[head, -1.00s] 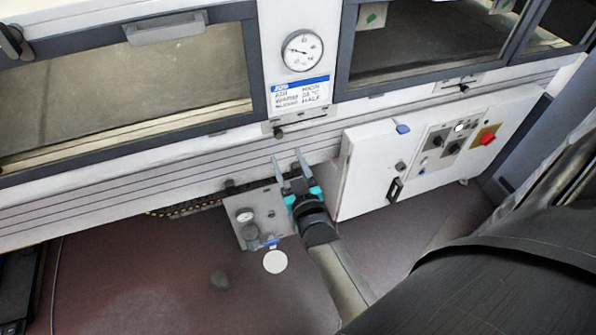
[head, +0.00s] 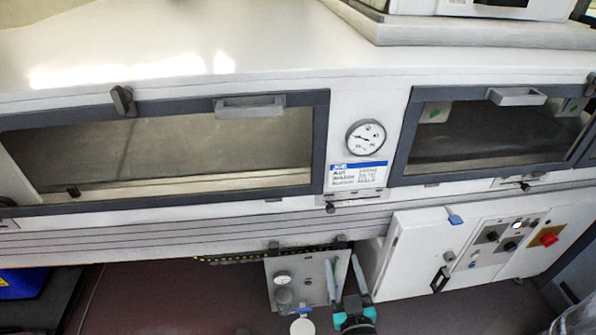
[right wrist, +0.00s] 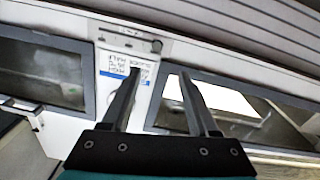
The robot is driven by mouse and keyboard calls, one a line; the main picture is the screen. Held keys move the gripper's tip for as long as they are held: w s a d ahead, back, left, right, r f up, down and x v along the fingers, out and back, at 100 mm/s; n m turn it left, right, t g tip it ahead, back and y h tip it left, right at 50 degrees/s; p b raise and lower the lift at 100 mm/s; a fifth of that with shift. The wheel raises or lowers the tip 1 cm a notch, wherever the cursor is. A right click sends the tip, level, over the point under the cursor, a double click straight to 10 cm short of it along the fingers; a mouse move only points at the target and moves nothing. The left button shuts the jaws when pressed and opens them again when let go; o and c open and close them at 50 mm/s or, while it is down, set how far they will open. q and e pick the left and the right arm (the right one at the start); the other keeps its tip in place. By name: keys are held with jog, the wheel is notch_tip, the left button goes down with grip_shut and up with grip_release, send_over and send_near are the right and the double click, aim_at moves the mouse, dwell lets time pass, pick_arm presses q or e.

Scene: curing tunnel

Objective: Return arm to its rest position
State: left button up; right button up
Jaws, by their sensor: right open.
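My right gripper (head: 343,262) shows at the bottom of the head view, low in front of the curing tunnel (head: 120,235). Its two grey fingers point up in the picture, apart and with nothing between them. They overlap the right edge of the grey gauge panel (head: 300,270) in the picture; I cannot tell whether they touch it. In the right wrist view the open fingers (right wrist: 159,74) also show empty, with the tunnel front behind them. Most of my right arm is cut off below the head view. My left gripper is not in view.
A white control cabinet (head: 408,245) with a black handle and red knob (head: 549,239) stands right of the gripper. Two windowed doors and a round dial (head: 365,138) are above. A blue box (head: 25,283) is at lower left. Dark floor (head: 150,300) left of the panel is clear.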

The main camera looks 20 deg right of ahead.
jog(key=s+a+f+n+g+y+b, duration=0.15)
jog(key=s+a+f+g, duration=0.3)
jog(key=f, duration=0.85)
jog(key=s+a+f+n+g+y+b, duration=0.1)
jog(key=s+a+f+g+y+b, duration=0.35)
jog(key=f, duration=0.85)
jog(key=s+d+f+g, duration=0.1)
jog(key=s+f, duration=0.3)
jog(key=s, duration=0.4)
jog(key=s+d+f+g+h+b, duration=0.1)
jog(key=s+f+g, duration=0.3)
jog(key=s, duration=0.4)
jog(key=s+d+f+n+g, duration=0.1)
jog(key=s+d+f+g, duration=0.1)
jog(key=s+f, duration=0.3)
jog(key=s, duration=0.3)
jog(key=shift+s+f, duration=0.2)
jog(key=shift+f, duration=0.05)
